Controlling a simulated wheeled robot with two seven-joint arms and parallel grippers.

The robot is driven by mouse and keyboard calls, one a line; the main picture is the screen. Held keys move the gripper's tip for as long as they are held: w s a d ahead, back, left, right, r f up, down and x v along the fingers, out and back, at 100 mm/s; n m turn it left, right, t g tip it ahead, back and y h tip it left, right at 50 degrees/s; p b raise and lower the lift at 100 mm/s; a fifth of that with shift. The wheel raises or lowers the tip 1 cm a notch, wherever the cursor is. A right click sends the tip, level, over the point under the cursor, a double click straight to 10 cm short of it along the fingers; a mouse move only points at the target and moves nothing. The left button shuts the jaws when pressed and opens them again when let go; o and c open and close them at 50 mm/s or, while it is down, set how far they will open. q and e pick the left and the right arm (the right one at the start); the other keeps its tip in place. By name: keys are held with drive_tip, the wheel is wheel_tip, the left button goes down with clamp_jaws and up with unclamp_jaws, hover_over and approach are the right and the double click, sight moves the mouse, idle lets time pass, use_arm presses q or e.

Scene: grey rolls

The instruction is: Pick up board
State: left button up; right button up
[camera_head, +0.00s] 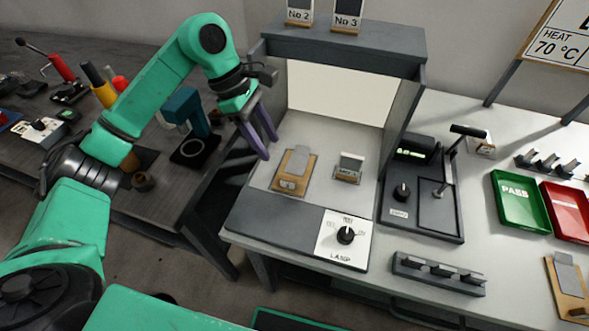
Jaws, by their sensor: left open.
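A small tan board (277,183) with a grey plate on top lies on the light floor of an open-fronted grey booth (345,42). A similar tan board with a grey plate (571,302) lies at the right edge of the white table, partly cut off. My left gripper (268,149) has two purple fingers pointing down. It is open and empty, at the booth's left side, up and left of the booth's board and apart from it. My right gripper is not in view.
A small tagged block (348,167) stands right of the booth's board. A lamp knob panel (344,240) is in front. A black device with a lever (424,200), a slotted grey rack (438,274), a green PASS tray (520,201) and a red tray (568,211) are to the right.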

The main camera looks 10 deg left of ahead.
sight(288, 178)
use_arm(q)
drive_tip(key=p+x, duration=0.1)
drive_tip(key=x, duration=0.2)
drive_tip(key=p+x, duration=0.1)
drive_tip(key=x, duration=0.3)
drive_tip(key=s+p+x, duration=0.1)
drive_tip(key=x, duration=0.3)
drive_tip(key=shift+d+r, duration=0.15)
drive_tip(key=shift+d, duration=0.15)
drive_tip(key=shift+w+d+f, duration=0.1)
drive_tip(key=shift+f, duration=0.2)
clamp_jaws()
